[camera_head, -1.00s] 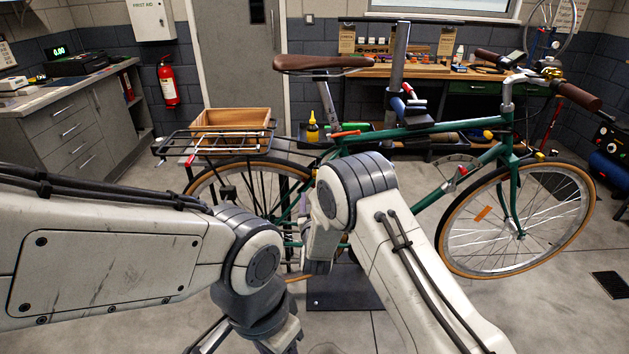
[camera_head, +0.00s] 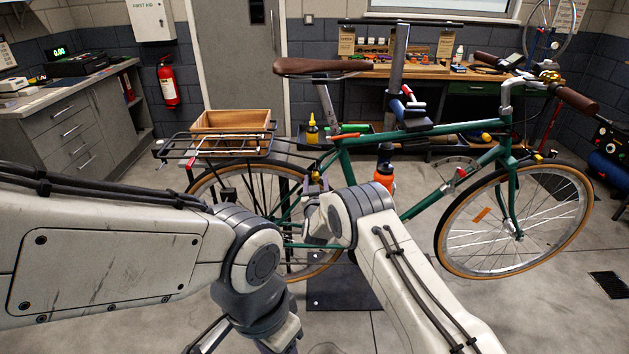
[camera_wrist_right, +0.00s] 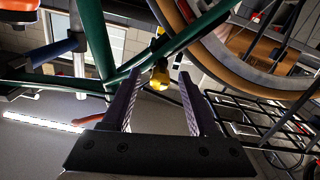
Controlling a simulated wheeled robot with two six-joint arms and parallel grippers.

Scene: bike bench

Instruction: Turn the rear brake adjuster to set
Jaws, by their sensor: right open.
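The green bicycle (camera_head: 440,201) stands side-on with its rear wheel to the left. My right gripper (camera_head: 317,181) is beside the frame near the rear wheel, partly hidden by my right forearm. In the right wrist view its two dark fingers (camera_wrist_right: 161,92) are open. A small yellow part (camera_wrist_right: 160,74), apparently the rear brake adjuster, shows between and beyond the fingertips. The fingers are not closed on it, and its exact depth is unclear. The adjuster is too small to make out in the head view. My left arm leaves the bottom of the head view, and its gripper is not visible.
The rack also shows close to the right finger in the wrist view (camera_wrist_right: 262,118).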

